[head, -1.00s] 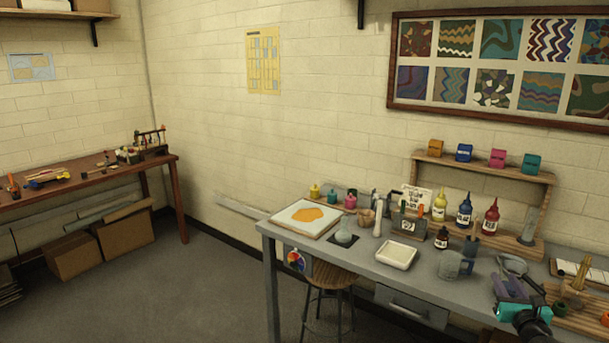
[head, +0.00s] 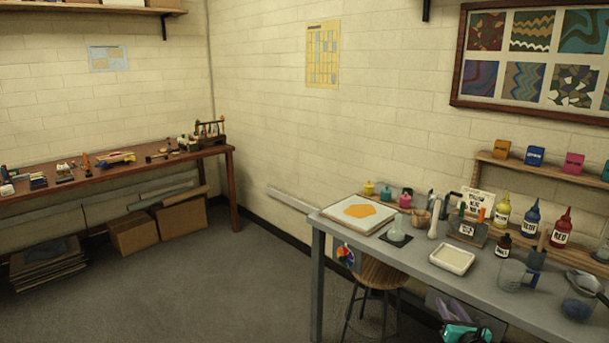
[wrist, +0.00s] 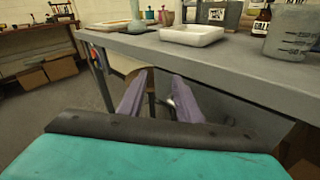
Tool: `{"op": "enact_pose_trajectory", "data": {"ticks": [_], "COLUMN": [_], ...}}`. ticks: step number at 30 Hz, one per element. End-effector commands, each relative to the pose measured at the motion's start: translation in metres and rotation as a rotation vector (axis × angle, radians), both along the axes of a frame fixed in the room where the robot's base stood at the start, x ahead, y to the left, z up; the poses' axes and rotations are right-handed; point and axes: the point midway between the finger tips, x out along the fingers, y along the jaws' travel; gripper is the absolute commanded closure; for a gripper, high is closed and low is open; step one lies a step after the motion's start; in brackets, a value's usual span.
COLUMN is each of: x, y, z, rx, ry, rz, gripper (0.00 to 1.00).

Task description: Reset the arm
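My gripper (head: 458,312) is at the bottom of the head view, low beside the front edge of the grey table (head: 318,265). Its purple fingers also show in the wrist view (wrist: 160,82), with a clear gap between them and nothing held. The fingers point beneath the tabletop edge, towards the stool and the table's underside. My teal gripper body fills the bottom of the wrist view.
A wooden stool (head: 378,273) stands at the table's front. A white tray (head: 452,259), a measuring jug (head: 512,275) and bottles stand on the table near me. A brown workbench (head: 105,170) is at the left, with open floor (head: 240,290) between.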

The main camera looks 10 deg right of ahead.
Motion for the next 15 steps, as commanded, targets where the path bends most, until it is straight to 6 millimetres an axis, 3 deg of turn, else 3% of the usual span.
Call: {"op": "enact_pose_trajectory", "data": {"ticks": [6,15], "x": [0.026,0.043], "y": [0.062,0.14], "z": [-0.051,-0.128], "rx": [0.117,0.345], "ry": [0.028,0.096], "rz": [0.019,-0.027], "gripper": [0.68,0.68]}}
